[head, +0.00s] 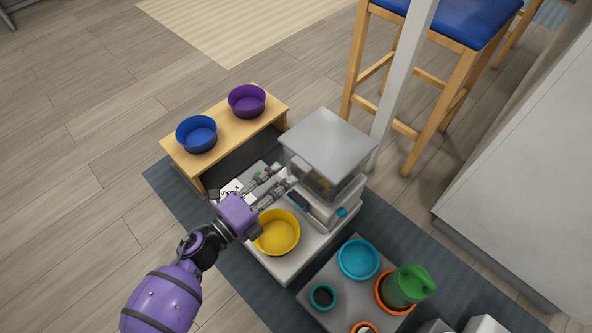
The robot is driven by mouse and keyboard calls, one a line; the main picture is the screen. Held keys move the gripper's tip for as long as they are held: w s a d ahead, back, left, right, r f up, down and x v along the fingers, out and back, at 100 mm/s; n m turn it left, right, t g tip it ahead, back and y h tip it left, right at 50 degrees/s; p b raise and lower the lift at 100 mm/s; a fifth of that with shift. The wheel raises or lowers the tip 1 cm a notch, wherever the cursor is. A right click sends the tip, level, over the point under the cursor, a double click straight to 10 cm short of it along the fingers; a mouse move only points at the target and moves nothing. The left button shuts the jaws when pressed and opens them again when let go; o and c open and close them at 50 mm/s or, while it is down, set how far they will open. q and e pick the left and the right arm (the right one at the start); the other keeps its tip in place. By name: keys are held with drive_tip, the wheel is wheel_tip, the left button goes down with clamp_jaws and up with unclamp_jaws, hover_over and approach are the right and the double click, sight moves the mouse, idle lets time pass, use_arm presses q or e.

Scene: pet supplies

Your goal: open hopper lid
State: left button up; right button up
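The hopper (318,177) is a clear-walled box with a flat grey lid (327,142) on a light grey feeder base. The lid lies flat over the top and looks closed. My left gripper (284,176) reaches in from the left, beside the hopper's left front side and below the lid's edge. Its two fingers are spread apart with nothing seen between them. I cannot tell whether a fingertip touches the hopper. My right gripper is not in view.
A yellow bowl (277,233) sits just below my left gripper. A wooden shelf (241,131) with blue (197,134) and purple (247,101) bowls is at the left. A white post (402,85) and stool (415,75) stand behind.

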use_arm(q)
drive_tip(key=b+x, duration=0.1)
drive_tip(key=x, duration=0.5)
clamp_jaws()
